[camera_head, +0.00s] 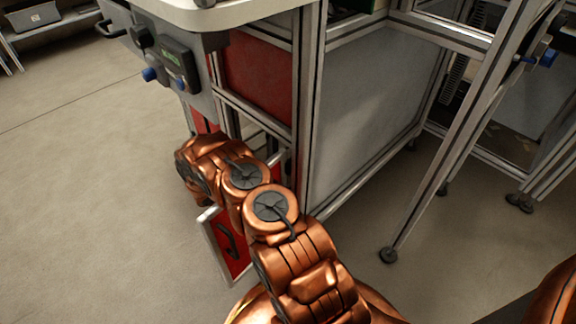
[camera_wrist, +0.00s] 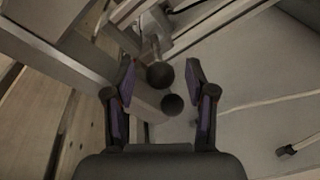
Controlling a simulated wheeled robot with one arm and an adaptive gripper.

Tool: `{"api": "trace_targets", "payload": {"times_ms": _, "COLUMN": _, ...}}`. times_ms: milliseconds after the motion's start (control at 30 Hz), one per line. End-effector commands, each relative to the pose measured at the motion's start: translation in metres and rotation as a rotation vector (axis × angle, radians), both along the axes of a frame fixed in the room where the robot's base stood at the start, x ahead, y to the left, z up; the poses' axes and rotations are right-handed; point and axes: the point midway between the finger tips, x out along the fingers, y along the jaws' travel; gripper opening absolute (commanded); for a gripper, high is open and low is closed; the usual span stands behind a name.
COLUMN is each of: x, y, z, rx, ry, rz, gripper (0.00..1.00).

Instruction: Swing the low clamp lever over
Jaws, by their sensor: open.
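My gripper (camera_wrist: 160,70) is open in the wrist view, its two dark fingers with purple pads spread left and right. Between the fingers is a black ball knob (camera_wrist: 160,75), apparently at the end of a short metal lever coming from a pale metal clamp body (camera_wrist: 155,28). A second round dark knob (camera_wrist: 172,104) shows just below it, nearer my palm. I cannot tell whether either finger touches a knob, or which knob belongs to the low clamp lever. In the head view my copper arm hides the gripper and the clamp.
A metal-framed machine (camera_head: 368,100) with grey and red panels stands beside my arm. A red door (camera_head: 232,262) with a black handle hangs by my forearm. A control box (camera_head: 180,62) sits above. A slanted frame post (camera_head: 440,160) stands to the right. Floor at left is clear.

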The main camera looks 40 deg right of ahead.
Motion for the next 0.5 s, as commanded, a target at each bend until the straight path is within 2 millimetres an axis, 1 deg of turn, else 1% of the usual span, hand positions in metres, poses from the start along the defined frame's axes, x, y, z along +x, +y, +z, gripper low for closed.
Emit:
{"api": "trace_targets", "payload": {"times_ms": 267, "x": -0.0001, "y": -0.0011, "z": 0.0003, "rx": 0.000, "ry": 0.000, "rz": 0.000, "gripper": 0.54}}
{"api": "trace_targets", "payload": {"times_ms": 500, "x": -0.0002, "y": -0.0010, "z": 0.0002, "rx": -0.001, "ry": 0.000, "rz": -0.001, "gripper": 0.29}}
